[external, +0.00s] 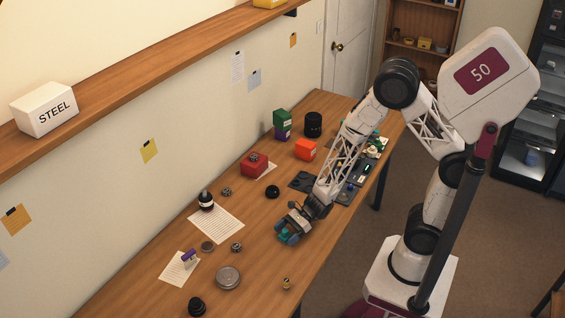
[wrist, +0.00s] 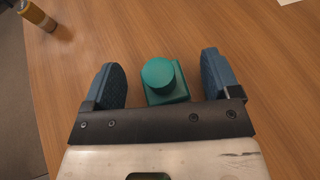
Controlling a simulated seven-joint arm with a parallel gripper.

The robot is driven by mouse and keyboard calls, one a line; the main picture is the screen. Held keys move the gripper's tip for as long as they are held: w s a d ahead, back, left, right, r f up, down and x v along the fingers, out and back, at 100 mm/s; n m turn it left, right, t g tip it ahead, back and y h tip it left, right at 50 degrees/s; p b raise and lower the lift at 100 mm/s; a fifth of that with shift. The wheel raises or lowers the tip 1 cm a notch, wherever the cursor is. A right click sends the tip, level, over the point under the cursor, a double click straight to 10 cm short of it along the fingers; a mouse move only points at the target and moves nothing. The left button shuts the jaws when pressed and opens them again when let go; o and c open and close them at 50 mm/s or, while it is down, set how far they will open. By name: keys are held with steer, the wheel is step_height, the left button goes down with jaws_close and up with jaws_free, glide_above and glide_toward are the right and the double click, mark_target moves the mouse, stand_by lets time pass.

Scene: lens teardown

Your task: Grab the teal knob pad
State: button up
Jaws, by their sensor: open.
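The teal knob pad (wrist: 160,78) is a square block with a round knob on top. In the wrist view it sits on the wooden table between the two blue fingers of my gripper (wrist: 164,80), with a gap on each side. My gripper is open and its fingers are apart from the pad. In the external view my gripper (external: 290,232) is low over the table, and a bit of teal (external: 284,233) shows between its fingers; most of the pad is hidden there.
A small brass cylinder (external: 286,283) stands near the table's front edge. A dark mat (external: 303,182) lies behind my gripper. Table around the pad is clear.

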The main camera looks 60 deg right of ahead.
mark_target(286, 230)
stand_by(0.5)
steer(key=c, duration=1)
steer(key=shift+r, duration=0.1)
steer(key=shift+r, duration=0.75)
step_height(286, 230, up, 2)
steer(key=shift+r, duration=0.1)
steer(key=s+d, duration=0.2)
steer(key=s, duration=0.3)
steer(key=s+d, duration=0.2)
steer(key=s, duration=0.3)
steer(key=s+d+r, duration=0.1)
steer(key=s+d, duration=0.1)
steer(key=s, duration=0.2)
steer(key=shift+s, duration=0.4)
